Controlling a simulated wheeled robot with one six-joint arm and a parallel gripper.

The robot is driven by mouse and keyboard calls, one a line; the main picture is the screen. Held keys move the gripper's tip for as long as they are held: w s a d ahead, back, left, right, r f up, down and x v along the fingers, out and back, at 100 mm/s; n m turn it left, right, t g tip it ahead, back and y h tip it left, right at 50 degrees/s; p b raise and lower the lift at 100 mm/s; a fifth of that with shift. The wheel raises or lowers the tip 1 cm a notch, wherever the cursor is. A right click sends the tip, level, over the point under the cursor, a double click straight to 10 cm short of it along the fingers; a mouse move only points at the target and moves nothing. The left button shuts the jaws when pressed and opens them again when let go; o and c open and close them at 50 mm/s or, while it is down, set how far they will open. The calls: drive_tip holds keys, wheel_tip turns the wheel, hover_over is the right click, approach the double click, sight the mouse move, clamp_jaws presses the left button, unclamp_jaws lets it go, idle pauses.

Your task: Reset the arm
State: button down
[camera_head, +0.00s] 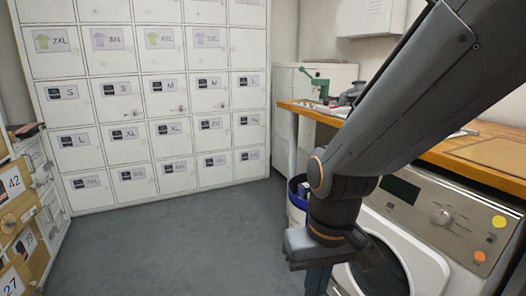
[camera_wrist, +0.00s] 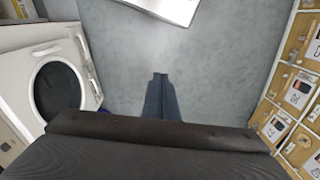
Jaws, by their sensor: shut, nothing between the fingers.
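My arm reaches in from the upper right of the head view, and its dark wrist hangs in front of the washing machine (camera_head: 410,232). My gripper (camera_wrist: 160,76) shows in the wrist view as two dark fingers, shut together with nothing between them. It points over bare grey floor and touches nothing there. In the head view the fingers are mostly hidden at the lower edge, below the wrist.
A wall of white lockers (camera_head: 155,130) with size labels stands at the back. A wooden worktop (camera_head: 430,150) runs along the right, with a blue bin (camera_head: 296,190) below. Numbered wooden drawers (camera_head: 20,215) stand at left. Grey floor (camera_head: 190,250) is clear between.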

drive_tip(key=s+d+r+m+p, duration=0.2)
drive_tip(key=d+r+p, duration=0.8)
drive_tip(key=p, duration=0.4)
drive_tip(key=shift+s+r+m+h, duration=0.15)
drive_tip(key=shift+r+m+h, duration=0.2)
drive_tip(key=shift+r, duration=0.5)
